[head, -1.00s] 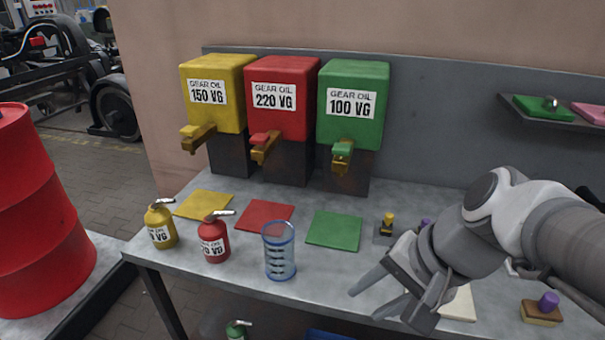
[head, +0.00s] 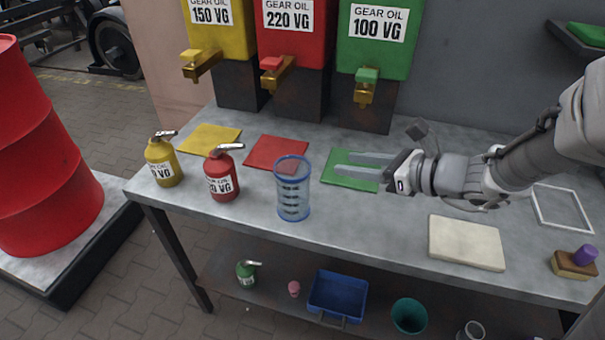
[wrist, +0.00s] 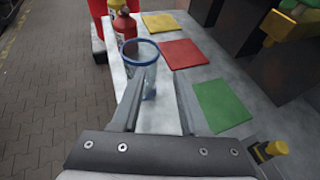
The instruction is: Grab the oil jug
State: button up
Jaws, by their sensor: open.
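The oil jug seems to be the clear jug (head: 293,192) with a blue rim and dark level marks. It stands upright near the front edge of the grey bench (head: 250,215). In the wrist view the jug (wrist: 140,68) shows ahead, around the left finger's tip and the gap between the fingers. My gripper (head: 337,162) is open and empty, to the right of the jug, over the green mat (head: 352,180). Its fingers point left toward the jug, with a gap between. In the wrist view the fingers (wrist: 158,85) are spread.
Left of the jug stand a red oil can (head: 221,178) and a yellow one (head: 163,165). Three oil dispensers with taps stand behind. A cream pad (head: 467,243) lies at right. A blue bin (head: 337,297) and a green can (head: 247,275) are on the lower shelf.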

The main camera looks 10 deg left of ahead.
jog(key=b, duration=0.1)
send_near(297, 158)
jog(key=w+a, duration=0.1)
jog(key=x, duration=0.3)
jog(key=b+x, duration=0.1)
jog(key=shift+s+a+f, duration=0.1)
jog(key=shift+a+f, duration=0.25)
jog(key=shift+f, duration=0.05)
jog(key=shift+w+a+f, duration=0.2)
jog(key=shift+w+a, duration=0.1)
jog(key=shift+a, duration=0.2)
grip_shut()
dwell(0.6)
